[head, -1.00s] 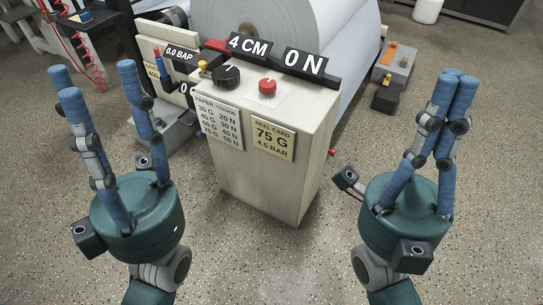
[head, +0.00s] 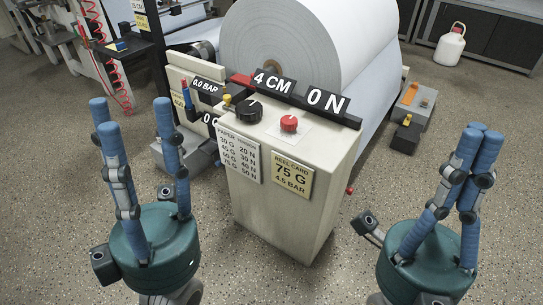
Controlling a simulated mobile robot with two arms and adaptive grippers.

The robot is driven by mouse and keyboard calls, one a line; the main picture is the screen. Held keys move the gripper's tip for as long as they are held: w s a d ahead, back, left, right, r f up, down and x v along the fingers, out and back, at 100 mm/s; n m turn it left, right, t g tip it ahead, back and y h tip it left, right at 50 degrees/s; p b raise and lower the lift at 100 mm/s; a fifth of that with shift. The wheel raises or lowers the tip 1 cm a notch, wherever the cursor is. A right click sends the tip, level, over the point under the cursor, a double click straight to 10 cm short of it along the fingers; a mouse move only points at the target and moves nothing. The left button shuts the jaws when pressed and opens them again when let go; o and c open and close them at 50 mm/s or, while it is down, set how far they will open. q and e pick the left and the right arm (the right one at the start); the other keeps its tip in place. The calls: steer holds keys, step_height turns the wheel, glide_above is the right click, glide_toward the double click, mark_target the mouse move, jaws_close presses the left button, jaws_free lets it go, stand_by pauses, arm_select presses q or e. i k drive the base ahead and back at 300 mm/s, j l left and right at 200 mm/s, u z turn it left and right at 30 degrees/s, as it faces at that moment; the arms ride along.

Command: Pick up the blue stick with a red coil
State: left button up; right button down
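A small blue stick-like piece (head: 120,45) lies on a dark ledge at the upper left of the head view. A red coiled hose (head: 118,88) hangs just below and beside it; whether the two join is too small to tell. My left gripper (head: 132,112) is in front at the left, fingers up and spread apart, open and empty. It is well short of the blue piece. My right gripper (head: 479,138) is at the right, its blue fingertips close together with nothing visible between them.
A beige control cabinet (head: 285,210) with black and red knobs stands between my grippers. A large white paper roll (head: 290,45) is behind it. A small upright blue-and-red piece (head: 186,95) is at its left. A white jug (head: 450,45) stands far right.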

mark_target(186, 90)
steer(key=u, duration=0.45)
steer(key=l, duration=0.15)
steer(key=i+j+z, duration=0.2)
steer(key=i+j, duration=0.35)
steer(key=i+j+z, duration=0.25)
steer(key=i+j, duration=0.3)
steer(key=j, duration=0.1)
